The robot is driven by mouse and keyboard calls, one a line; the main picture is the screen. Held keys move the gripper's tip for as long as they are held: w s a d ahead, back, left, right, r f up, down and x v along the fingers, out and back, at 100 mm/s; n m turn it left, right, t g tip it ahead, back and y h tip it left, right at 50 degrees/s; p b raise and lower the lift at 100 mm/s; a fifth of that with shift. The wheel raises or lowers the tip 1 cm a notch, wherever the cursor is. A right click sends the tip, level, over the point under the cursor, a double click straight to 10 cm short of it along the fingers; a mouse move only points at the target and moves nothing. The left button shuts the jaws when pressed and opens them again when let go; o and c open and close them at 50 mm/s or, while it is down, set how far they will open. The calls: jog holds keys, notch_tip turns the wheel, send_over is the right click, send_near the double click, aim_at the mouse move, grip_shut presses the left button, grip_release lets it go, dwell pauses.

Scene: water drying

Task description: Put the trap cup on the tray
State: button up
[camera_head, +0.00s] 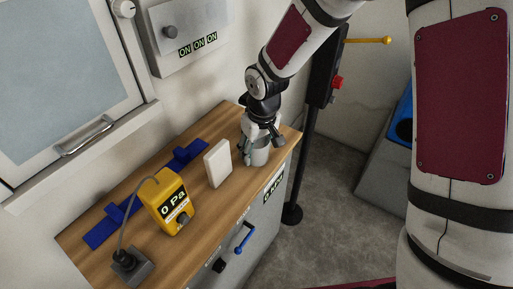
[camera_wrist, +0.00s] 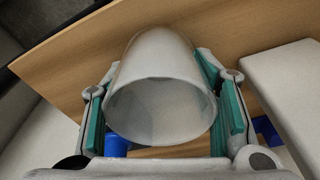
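The trap cup appears to be a pale grey cup (camera_head: 260,156) at the far right end of the wooden counter. In the wrist view the cup (camera_wrist: 155,112) fills the middle, its open round mouth towards the camera. My gripper (camera_head: 260,146) is lowered over it; in the wrist view the teal-padded fingers of my gripper (camera_wrist: 165,112) stand spread, one on each side of the cup. Firm contact cannot be seen. I cannot surely identify a tray; a blue flat fixture (camera_head: 113,222) lies along the back of the counter.
A white upright block (camera_head: 217,163) stands close left of the cup, also in the wrist view (camera_wrist: 288,88). A yellow gauge (camera_head: 168,203) reading 0 Pa and a dark grey base (camera_head: 132,268) with a cable are nearer. The wooden counter (camera_head: 215,208) is bare along its front.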

jog(key=o, duration=0.4)
jog(key=shift+c, duration=0.2)
notch_tip(320, 180, up, 12)
jog(key=s+p, duration=0.1)
jog(key=p, duration=0.1)
jog(key=shift+s+d+p, duration=0.3)
jog(key=shift+d+p, duration=0.05)
jog(key=shift+d, duration=0.1)
jog(key=shift+r, duration=0.15)
